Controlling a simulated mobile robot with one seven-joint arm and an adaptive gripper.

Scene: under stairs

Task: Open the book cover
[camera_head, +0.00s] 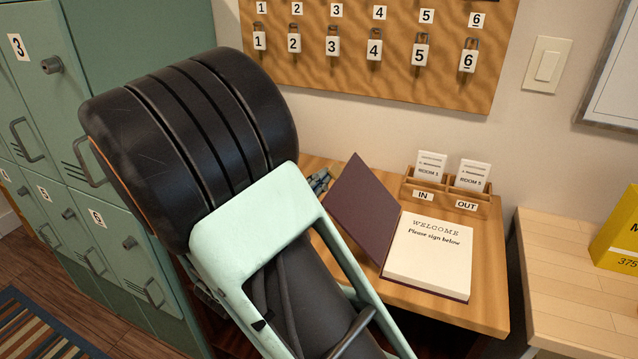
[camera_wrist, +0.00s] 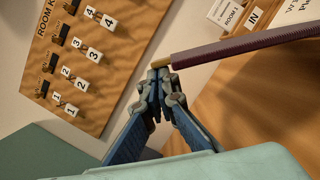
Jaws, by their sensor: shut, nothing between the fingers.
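The guest book lies on the wooden desk, its white page (camera_head: 430,257) reading "WELCOME Please sign below". Its dark maroon cover (camera_head: 362,205) stands raised and tilted on the left side, partly open. In the wrist view the cover (camera_wrist: 245,45) is seen nearly edge-on, running from the upper right toward my fingertips. My gripper (camera_wrist: 160,74) is shut and empty, its tips right by the near end of the cover; I cannot tell whether they touch it. In the head view a small bit of my gripper (camera_head: 319,181) shows just left of the cover, and my arm hides the rest.
A wooden IN/OUT holder (camera_head: 445,196) with room cards stands behind the book. A key board (camera_head: 375,50) hangs on the wall above. Green lockers (camera_head: 100,235) stand at left. A lighter table (camera_head: 570,285) with a yellow object (camera_head: 618,235) is at right.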

